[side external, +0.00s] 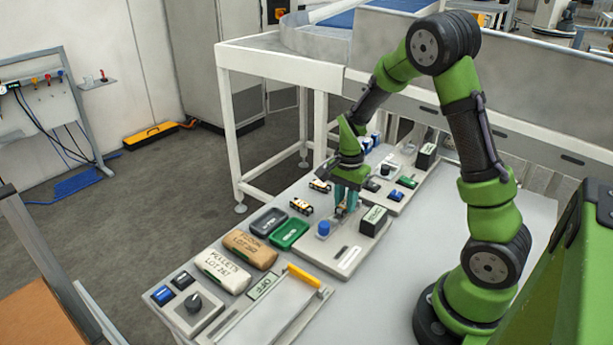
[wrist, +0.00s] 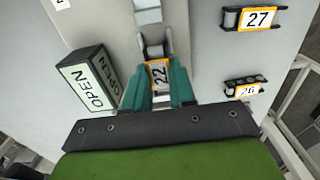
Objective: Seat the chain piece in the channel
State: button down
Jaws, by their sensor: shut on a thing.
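My gripper (wrist: 160,92) has teal fingers shut on a chain piece (wrist: 159,72) with an orange-edged label reading 22. Dark link plates show at its far end in the wrist view. A pale metallic strip, which looks like the channel (wrist: 148,12), runs from the top edge down toward this piece. I cannot tell whether the piece touches it or sits inside. In the side view my gripper (side external: 346,199) points down over a light grey board (side external: 340,262), and the chain piece (side external: 340,211) shows small between the fingertips.
A dark OPEN block (wrist: 90,82) stands left of my fingers in the wrist view. Chain piece 27 (wrist: 252,18) and another labelled piece (wrist: 245,87) lie to the right.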

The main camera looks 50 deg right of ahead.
jog(key=shift+f, duration=0.5)
jog(key=c, duration=0.8)
grip_release()
jog(key=shift+c, duration=0.2)
jog(key=shift+o, duration=0.3)
jog(key=shift+o, duration=1.3)
jog(key=shift+r, duration=3.5)
